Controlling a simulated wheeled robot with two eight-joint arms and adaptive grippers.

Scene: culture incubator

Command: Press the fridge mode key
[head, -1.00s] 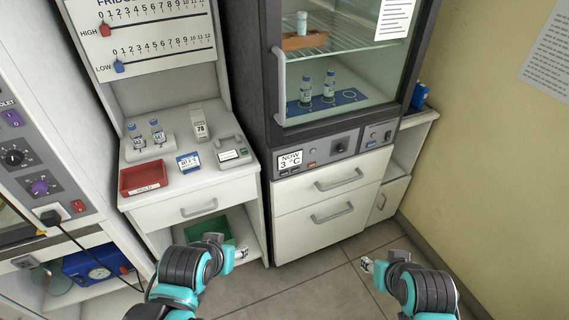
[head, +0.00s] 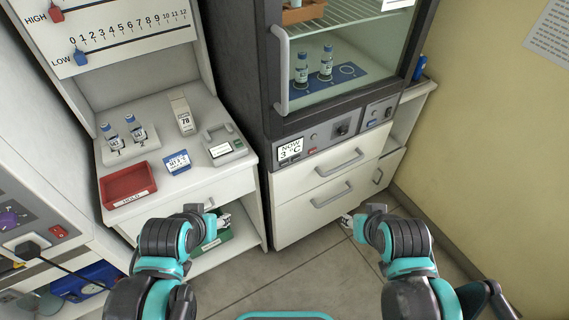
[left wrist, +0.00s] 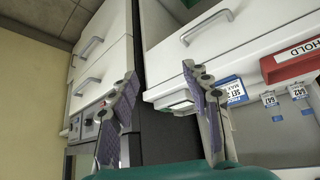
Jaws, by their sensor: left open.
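The fridge (head: 258,60) has a grey control panel (head: 322,138) under its glass door. The panel carries a display (head: 290,149) reading "NOW 3 °C", small dark keys under it, a small red key (head: 312,151) and a black knob (head: 342,129). The key labels are too small to read, so I cannot tell which is the mode key. My left gripper (head: 213,214) is below and left of the panel, apart from it. In the left wrist view it is open and empty (left wrist: 157,80), and the panel (left wrist: 90,117) shows tilted behind one finger. My right gripper (head: 348,221) is low in front of the drawers; its jaws are unclear.
A bench (head: 217,186) left of the fridge holds a red tray (head: 128,199), a blue-edged card (head: 177,163), a grey device (head: 224,146), a "78" box (head: 183,113) and two vials. Drawers with handles (head: 332,194) sit under the panel. Floor (head: 290,275) between my arms is clear.

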